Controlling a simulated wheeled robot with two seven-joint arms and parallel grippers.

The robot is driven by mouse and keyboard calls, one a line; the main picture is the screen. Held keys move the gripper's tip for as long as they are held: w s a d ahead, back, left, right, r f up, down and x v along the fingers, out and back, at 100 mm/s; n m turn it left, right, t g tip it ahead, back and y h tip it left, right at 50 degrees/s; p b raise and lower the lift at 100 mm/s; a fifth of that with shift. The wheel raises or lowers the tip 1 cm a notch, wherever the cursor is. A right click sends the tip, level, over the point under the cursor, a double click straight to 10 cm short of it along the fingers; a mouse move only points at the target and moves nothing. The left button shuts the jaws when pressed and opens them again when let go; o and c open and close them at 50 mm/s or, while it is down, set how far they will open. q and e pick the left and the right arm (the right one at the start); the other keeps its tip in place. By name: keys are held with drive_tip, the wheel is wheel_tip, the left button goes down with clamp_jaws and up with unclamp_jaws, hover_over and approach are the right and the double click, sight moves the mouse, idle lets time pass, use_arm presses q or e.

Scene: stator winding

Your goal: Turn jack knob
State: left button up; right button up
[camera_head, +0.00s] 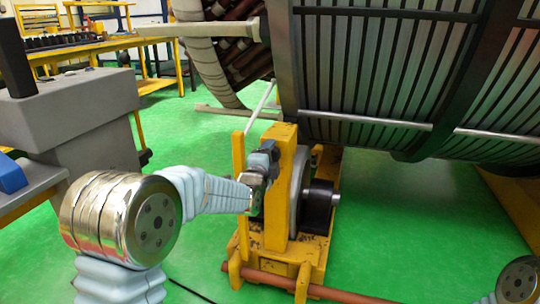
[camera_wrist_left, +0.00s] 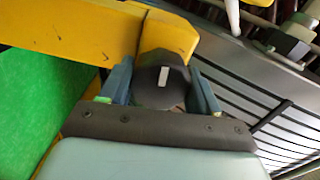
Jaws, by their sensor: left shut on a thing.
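The jack (camera_head: 285,195) is a yellow stand with a grey and black roller, under the large stator (camera_head: 400,75). Its black knob (camera_wrist_left: 158,82), with a white mark on its face, shows in the left wrist view against the jack's yellow body (camera_wrist_left: 168,37). My left gripper (camera_wrist_left: 160,90) has a finger on each side of the knob and is shut on it. In the head view my left gripper (camera_head: 264,165) is at the left face of the jack, and the knob is mostly hidden there. My right gripper is not in view; a piece of my right arm shows at the lower right.
A grey machine (camera_head: 75,115) stands at the left. A yellow workbench (camera_head: 85,50) is behind it. A reddish bar (camera_head: 300,285) lies low across the jack's front. Green floor (camera_head: 385,220) is open to the right of the jack.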

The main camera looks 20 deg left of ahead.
use_arm(q)
drive_tip(key=shift+d+r+m, duration=0.15)
drive_tip(key=shift+d+m, duration=0.05)
drive_tip(key=shift+m, duration=0.4)
drive_tip(key=o, duration=0.8)
drive_tip(key=shift+d, duration=0.1)
drive_tip(key=shift+o, duration=1.1)
drive_tip(key=s+p, duration=0.1)
drive_tip(key=s, duration=1.2)
drive_tip(key=shift+s+a, duration=0.35)
drive_tip(key=shift+s, duration=0.05)
